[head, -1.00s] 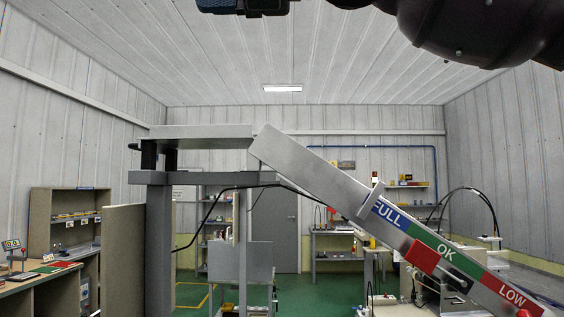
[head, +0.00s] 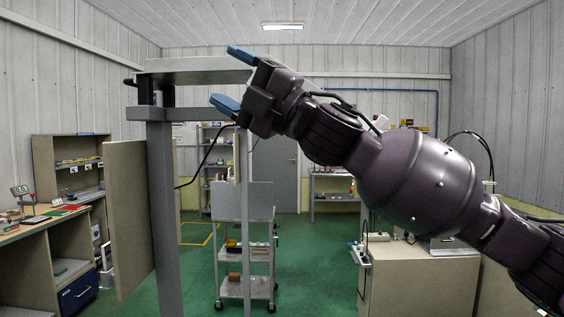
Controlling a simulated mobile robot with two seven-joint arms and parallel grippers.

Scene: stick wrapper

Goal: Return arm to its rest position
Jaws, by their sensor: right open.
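My right arm reaches in from the right edge across the middle of the head view. Its gripper (head: 233,78) points to the left, with its two blue fingertips spread wide apart. Nothing is between the fingers. The gripper shows in front of the grey metal frame (head: 150,190), over its upper crossbar; I cannot tell how far apart they are. The arm hides most of the sloping labelled chute seen earlier. My left gripper is not in view.
A grey cart (head: 245,254) with shelves stands behind the frame. A workbench (head: 35,240) is at the left and a beige cabinet (head: 415,280) at the right. Green floor (head: 320,270) is open between the cart and the cabinet.

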